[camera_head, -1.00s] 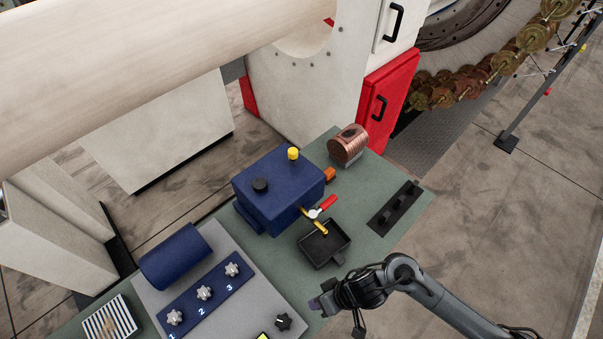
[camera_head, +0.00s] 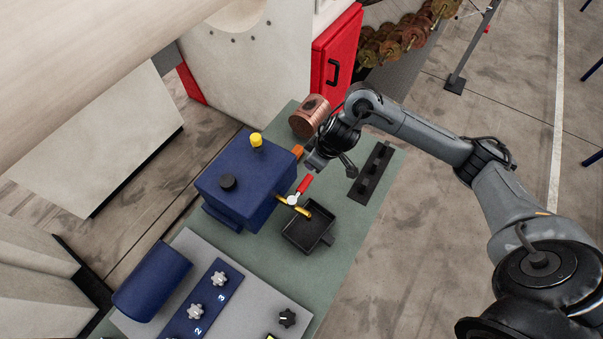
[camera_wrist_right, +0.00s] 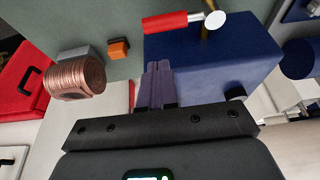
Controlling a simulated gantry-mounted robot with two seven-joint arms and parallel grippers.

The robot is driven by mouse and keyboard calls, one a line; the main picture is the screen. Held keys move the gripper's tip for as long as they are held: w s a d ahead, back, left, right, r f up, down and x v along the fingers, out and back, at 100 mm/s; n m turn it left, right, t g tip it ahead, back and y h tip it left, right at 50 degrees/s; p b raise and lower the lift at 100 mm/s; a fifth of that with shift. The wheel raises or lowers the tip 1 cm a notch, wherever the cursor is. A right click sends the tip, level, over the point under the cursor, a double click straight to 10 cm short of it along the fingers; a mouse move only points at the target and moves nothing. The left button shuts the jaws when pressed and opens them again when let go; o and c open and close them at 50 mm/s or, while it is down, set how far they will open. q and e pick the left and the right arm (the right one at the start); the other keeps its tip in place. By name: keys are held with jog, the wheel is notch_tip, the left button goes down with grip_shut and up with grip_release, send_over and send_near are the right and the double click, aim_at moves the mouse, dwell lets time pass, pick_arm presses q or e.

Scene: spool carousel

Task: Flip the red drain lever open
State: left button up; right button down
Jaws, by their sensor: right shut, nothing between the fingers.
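The red drain lever (camera_head: 305,184) sits on a brass valve (camera_head: 294,203) at the front of the blue tank box (camera_head: 248,180), above a black drip tray (camera_head: 307,232). In the right wrist view the red lever handle (camera_wrist_right: 172,23) lies at the top, left of its round silver pivot (camera_wrist_right: 215,20). My right gripper (camera_head: 309,163) is just behind the lever's free end in the head view. Its purple fingers (camera_wrist_right: 157,84) are shut with nothing between them and appear apart from the handle. My left gripper is not in view.
A copper wire spool (camera_head: 309,117) and an orange block (camera_head: 297,151) stand close to my right gripper. A black slotted rack (camera_head: 372,174) lies right of the tray. A grey panel with knobs (camera_head: 219,279) is in front of the tank.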

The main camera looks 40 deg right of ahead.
aim_at(302, 188)
jog(key=shift+f, duration=0.1)
jog(key=b+x, duration=0.1)
jog(key=x, duration=0.9)
jog(key=shift+w, duration=0.1)
dwell(0.5)
